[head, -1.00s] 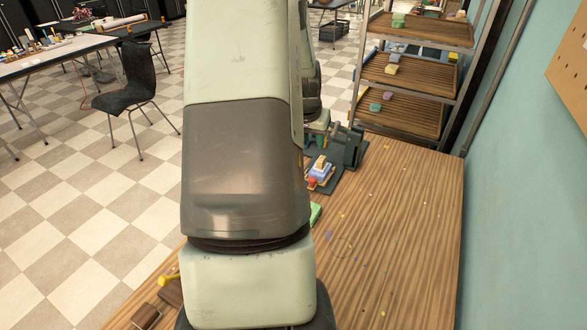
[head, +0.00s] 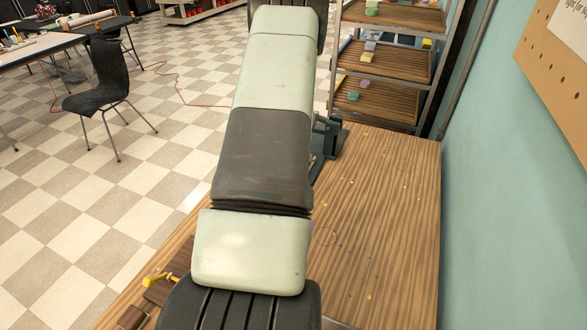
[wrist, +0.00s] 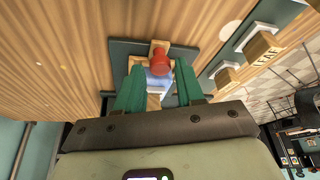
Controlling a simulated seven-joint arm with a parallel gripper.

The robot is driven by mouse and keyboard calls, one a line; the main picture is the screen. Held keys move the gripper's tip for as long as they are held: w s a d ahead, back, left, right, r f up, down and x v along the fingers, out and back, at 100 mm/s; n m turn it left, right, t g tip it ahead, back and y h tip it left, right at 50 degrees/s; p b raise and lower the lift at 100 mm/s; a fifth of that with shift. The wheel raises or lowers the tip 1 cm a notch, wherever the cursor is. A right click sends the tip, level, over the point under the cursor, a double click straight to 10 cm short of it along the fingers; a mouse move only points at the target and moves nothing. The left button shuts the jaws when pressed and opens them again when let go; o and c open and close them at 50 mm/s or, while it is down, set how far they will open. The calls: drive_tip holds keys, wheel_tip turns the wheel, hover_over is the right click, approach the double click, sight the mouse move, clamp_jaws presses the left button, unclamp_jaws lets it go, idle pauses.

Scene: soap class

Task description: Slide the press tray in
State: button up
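In the wrist view, a red knob (wrist: 160,60) stands on a small light-wood piece that looks like part of the press tray. A blue block (wrist: 159,82) lies just behind it, nearer to me. Both are over a dark green base plate (wrist: 120,50). My gripper (wrist: 160,66) has its two green fingers apart, one on each side of the knob and block. I cannot tell whether either finger touches them. In the head view, my arm hides the gripper and tray; only part of the dark press (head: 328,138) shows beyond it.
The wooden table top (head: 385,200) is mostly clear to the right of my arm, up to the teal wall (head: 490,200). A rack of wooden shelves (head: 385,100) with soap bars stands at the far end. A yellow-handled item (head: 157,280) lies at near left.

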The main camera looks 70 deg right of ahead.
drive_tip(key=shift+d+f, duration=0.2)
drive_tip(key=shift+f, duration=0.35)
clamp_jaws()
drive_tip(key=d, duration=1.1)
drive_tip(key=shift+w+d, duration=0.15)
drive_tip(key=shift+d, duration=0.65)
drive_tip(key=shift+r, duration=0.1)
